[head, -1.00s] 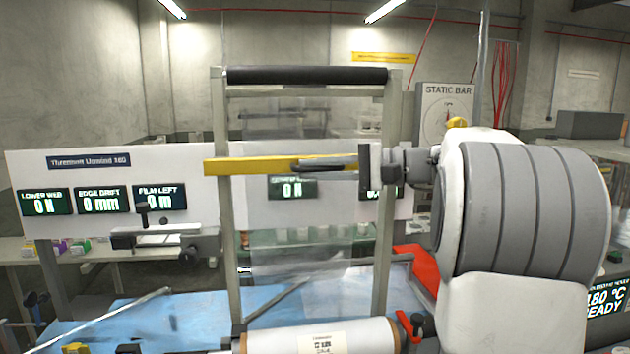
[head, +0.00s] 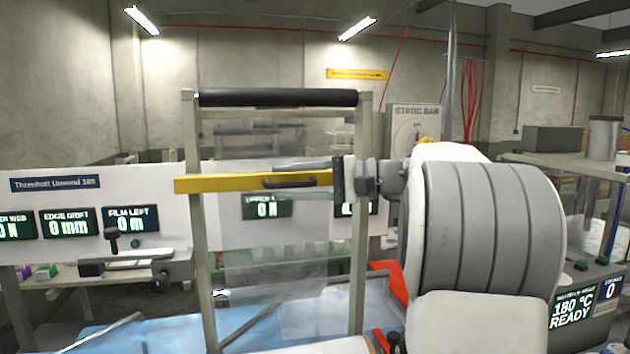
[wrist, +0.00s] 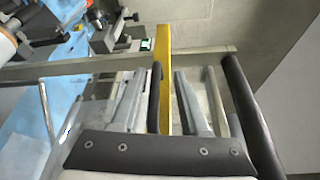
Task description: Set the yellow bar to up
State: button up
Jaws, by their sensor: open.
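The yellow bar (head: 215,184) lies about level across the grey upright frame (head: 196,240) in the head view. A black handle (head: 295,182) sits on its right part. My gripper (head: 275,169) reaches in from the right, one finger showing just above the bar. In the wrist view, my gripper (wrist: 158,76) is open, with one finger either side of the black handle (wrist: 155,98) and the yellow bar (wrist: 164,50). Gaps show beside both fingers, so they do not appear closed on it.
A black padded top rail (head: 278,98) crosses the frame above the bar. Behind stand a white panel with displays (head: 68,222) and a static bar dial (head: 417,135). A red lever (head: 388,275) and blue table surface (head: 150,325) lie below.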

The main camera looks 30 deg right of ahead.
jog(key=b+v, duration=0.1)
jog(key=v, duration=1.6)
